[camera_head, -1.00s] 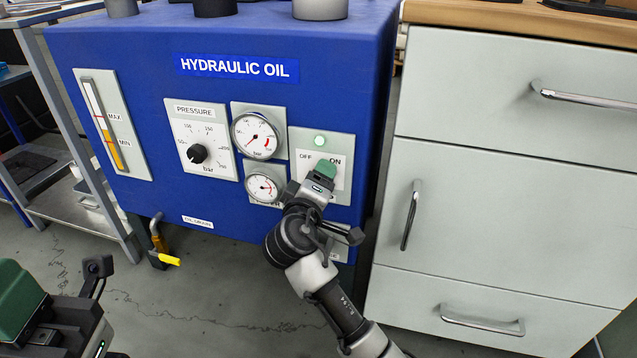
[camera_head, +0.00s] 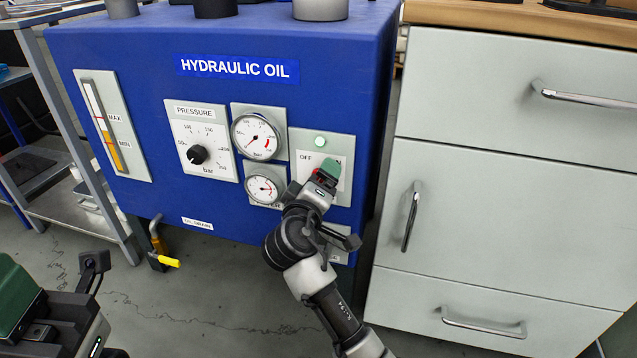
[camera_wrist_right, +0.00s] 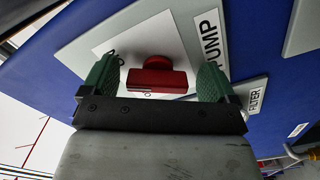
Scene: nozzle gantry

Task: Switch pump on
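The pump switch is a red knob (camera_wrist_right: 157,77) on a white plate labelled PUMP in the right wrist view. A bit of the red knob (camera_head: 324,181) also shows in the head view. My right gripper (camera_wrist_right: 157,72) is open, its green fingers on either side of the knob, with a visible gap to each. In the head view my right gripper (camera_head: 328,174) is at the switch panel (camera_head: 342,150), covering much of it. A green lamp (camera_head: 320,141) sits above the OFF label. My left gripper (camera_head: 22,300) is at the lower left, its fingertips cut off.
The blue hydraulic oil tank (camera_head: 100,40) carries a pressure dial (camera_head: 198,154), two gauges (camera_head: 256,136) and a level glass (camera_head: 105,125). A yellow-handled drain valve (camera_head: 168,261) sticks out below. A grey drawer cabinet (camera_head: 490,190) stands close on the right.

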